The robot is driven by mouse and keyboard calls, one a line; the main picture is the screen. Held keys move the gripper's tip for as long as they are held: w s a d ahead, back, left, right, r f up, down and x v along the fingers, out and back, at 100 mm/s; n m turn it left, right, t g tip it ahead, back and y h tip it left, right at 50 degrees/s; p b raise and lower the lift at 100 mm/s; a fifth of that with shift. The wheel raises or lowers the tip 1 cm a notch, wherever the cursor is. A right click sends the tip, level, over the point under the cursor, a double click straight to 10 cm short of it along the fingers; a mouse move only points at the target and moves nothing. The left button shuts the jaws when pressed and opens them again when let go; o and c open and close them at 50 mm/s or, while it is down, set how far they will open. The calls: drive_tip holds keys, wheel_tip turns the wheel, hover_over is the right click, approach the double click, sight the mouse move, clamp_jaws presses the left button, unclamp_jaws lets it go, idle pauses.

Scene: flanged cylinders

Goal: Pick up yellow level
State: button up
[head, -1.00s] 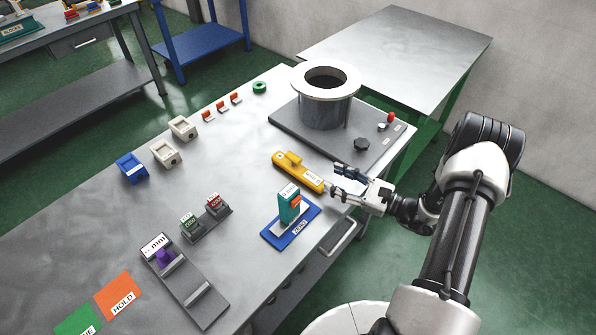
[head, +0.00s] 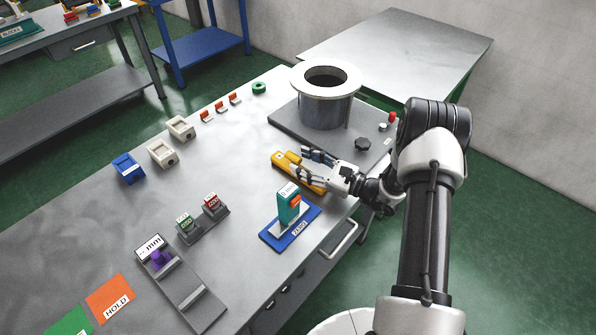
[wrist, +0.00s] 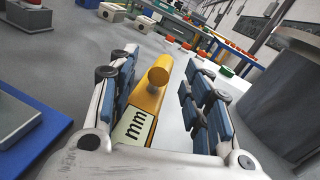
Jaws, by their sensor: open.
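The yellow level (head: 285,163) lies on the metal workbench, in front of the flanged cylinder's base plate. In the wrist view my gripper's fingers (wrist: 155,85) stand on either side of the level, which is closer to the left finger. I cannot see either finger touching it.
The flanged cylinder (head: 326,95) stands on its grey base plate (head: 290,118), behind the level. A teal block on a blue "ZERO" stand (head: 290,228) is close in front. Bare bench lies left of the level.

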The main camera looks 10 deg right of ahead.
drive_tip(key=shift+c, duration=0.6)
clamp_jaws()
